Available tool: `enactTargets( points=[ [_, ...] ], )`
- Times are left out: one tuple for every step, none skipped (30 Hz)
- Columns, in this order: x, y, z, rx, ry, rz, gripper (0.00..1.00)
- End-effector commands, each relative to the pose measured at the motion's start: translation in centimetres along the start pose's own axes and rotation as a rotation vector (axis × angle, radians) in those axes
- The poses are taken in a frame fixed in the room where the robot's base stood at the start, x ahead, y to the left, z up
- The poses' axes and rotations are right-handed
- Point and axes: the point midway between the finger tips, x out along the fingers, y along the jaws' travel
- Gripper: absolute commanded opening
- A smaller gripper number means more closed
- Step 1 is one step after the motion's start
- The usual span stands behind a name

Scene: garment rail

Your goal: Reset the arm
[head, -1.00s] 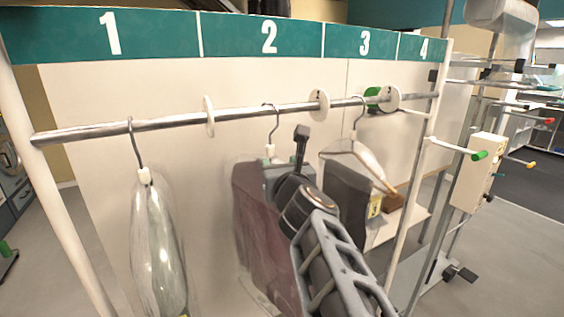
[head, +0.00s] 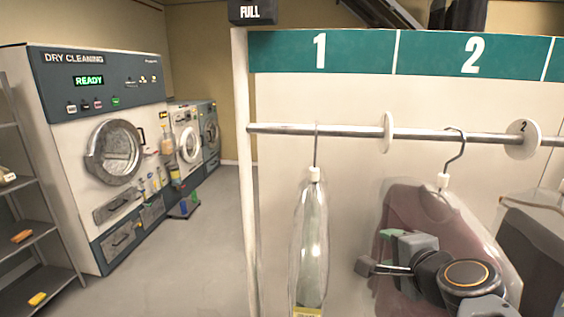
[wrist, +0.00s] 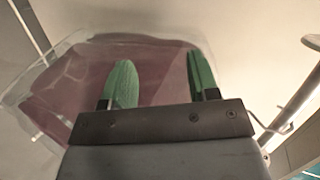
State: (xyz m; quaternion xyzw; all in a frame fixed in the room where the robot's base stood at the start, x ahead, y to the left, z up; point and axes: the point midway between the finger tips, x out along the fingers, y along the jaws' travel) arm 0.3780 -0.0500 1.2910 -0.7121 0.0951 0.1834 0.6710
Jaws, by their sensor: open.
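My gripper (wrist: 160,64) shows two green fingers standing apart in the wrist view, with nothing between them. Behind them is the maroon garment (wrist: 75,92) in a clear cover. In the head view my arm enters at the lower right, in front of that garment (head: 468,228) on its hanger under panel 2. I cannot tell whether my arm touches the cover.
A clear-bagged garment (head: 313,245) hangs under panel 1 from the metal rail (head: 350,132). A dark garment (head: 535,235) is cut off at the right edge. A dry cleaning machine (head: 105,150) and a shelf rack (head: 35,235) stand left. The floor (head: 195,260) between them and the rail is clear.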

Motion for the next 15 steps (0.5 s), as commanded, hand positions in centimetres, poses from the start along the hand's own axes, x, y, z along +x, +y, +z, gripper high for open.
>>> enactTargets(
  points=[
    [0.3,2.1,1.4,-0.176,-0.057,0.095,0.55],
    [0.4,3.4,2.0,-0.283,-0.091,0.153,0.55],
    [0.4,5.1,2.7,-0.419,-0.139,0.227,0.55],
    [0.3,6.3,3.1,-0.518,-0.174,0.280,0.55],
    [0.1,7.5,3.5,-0.612,-0.210,0.330,0.55],
    [-0.1,8.9,3.8,-0.730,-0.256,0.394,0.55],
    [-0.3,9.9,3.9,-0.812,-0.289,0.440,0.55],
    [-0.6,10.8,4.0,-0.890,-0.319,0.481,0.55],
    [-0.9,11.9,4.1,-0.986,-0.357,0.532,0.55],
    [-1.1,12.6,4.1,-1.050,-0.384,0.568,0.55],
    [-1.3,13.2,4.1,-1.110,-0.406,0.599,0.55],
    [-1.6,13.9,4.1,-1.178,-0.433,0.635,0.55],
    [-1.7,14.2,4.2,-1.224,-0.449,0.657,0.55],
    [-1.7,14.5,4.3,-1.266,-0.463,0.674,0.55],
    [-1.7,14.7,4.6,-1.311,-0.479,0.680,0.55]
  ],
)
